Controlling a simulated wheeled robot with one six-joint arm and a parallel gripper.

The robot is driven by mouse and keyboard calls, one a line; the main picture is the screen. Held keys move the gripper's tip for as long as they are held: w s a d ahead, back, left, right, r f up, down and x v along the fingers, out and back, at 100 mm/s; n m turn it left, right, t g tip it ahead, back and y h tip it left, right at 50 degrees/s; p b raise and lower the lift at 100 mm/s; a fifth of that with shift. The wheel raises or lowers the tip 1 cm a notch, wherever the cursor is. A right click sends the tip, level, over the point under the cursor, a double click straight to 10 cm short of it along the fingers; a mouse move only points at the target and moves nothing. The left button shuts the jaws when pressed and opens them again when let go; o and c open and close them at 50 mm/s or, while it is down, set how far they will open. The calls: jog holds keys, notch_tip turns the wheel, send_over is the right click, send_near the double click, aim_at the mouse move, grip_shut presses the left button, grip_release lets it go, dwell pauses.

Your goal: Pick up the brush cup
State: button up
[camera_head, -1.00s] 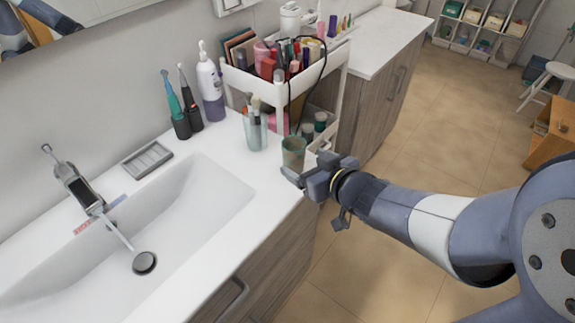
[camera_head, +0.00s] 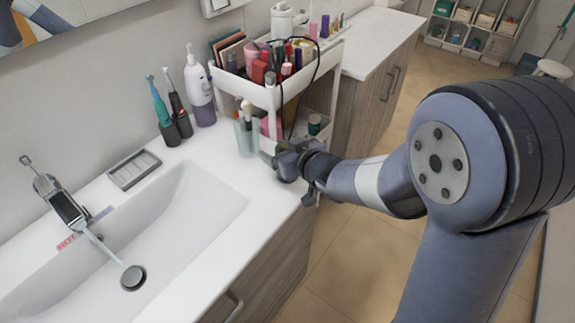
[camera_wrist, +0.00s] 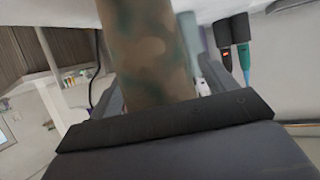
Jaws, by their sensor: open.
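The brush cup (camera_head: 247,140) is a clear bluish cup with several brushes upright in it, on the white counter between the sink and the cart. My gripper (camera_head: 283,160) is at the counter's right edge, just right of the brush cup and apart from it. In the wrist view my gripper (camera_wrist: 163,75) has its fingers apart on either side of a brown-green mottled cylinder (camera_wrist: 148,50), which looks like another cup. My gripper hides that cup in the head view. A pale cylinder (camera_wrist: 190,35) behind it may be the brush cup.
A white cart (camera_head: 262,95) with cosmetics stands just behind the gripper. Two toothbrushes in dark stands (camera_head: 175,120) and a pump bottle (camera_head: 200,95) are along the wall. A soap tray (camera_head: 134,168) and the sink (camera_head: 170,220) lie to the left.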

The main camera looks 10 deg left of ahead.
jog(key=c, duration=1.1)
